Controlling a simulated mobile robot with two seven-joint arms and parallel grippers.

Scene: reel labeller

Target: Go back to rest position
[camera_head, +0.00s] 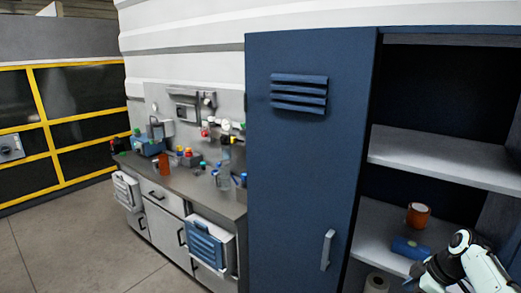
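A white and black end of my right arm (470,266) shows at the lower right corner, in front of the open shelves of a blue cabinet (305,150). Its fingers are too small and partly cut off by the frame, so I cannot tell whether it is open or shut. My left gripper is not in view.
On the cabinet's lower shelf (375,225) stand an orange-brown reel or can (417,215) and a blue roll (409,248), close to my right arm. A cluttered lab bench (215,185) stands left of the cabinet. The floor (75,240) at left is clear.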

